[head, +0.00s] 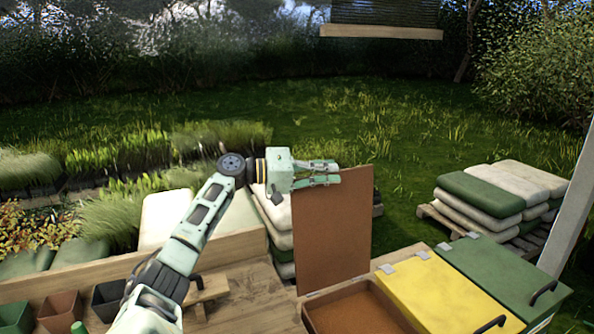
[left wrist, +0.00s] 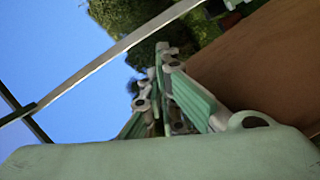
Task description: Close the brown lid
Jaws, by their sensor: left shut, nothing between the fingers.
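The brown lid (head: 335,240) stands open, roughly upright, at the back of its box (head: 315,325), whose brown inside shows. In the left wrist view the brown lid (left wrist: 265,60) fills the upper right, beside the fingers. My left gripper (head: 336,173) is shut and empty at the top edge of the lid, near its upper left corner. Its fingers also show in the left wrist view (left wrist: 165,60). I cannot tell whether they touch the lid. My right gripper is not in view.
A yellow lid (head: 435,293) and a green lid (head: 505,272), both closed with dark handles, lie to the right of the brown box. Stacked sacks (head: 490,195) are on a pallet beyond.

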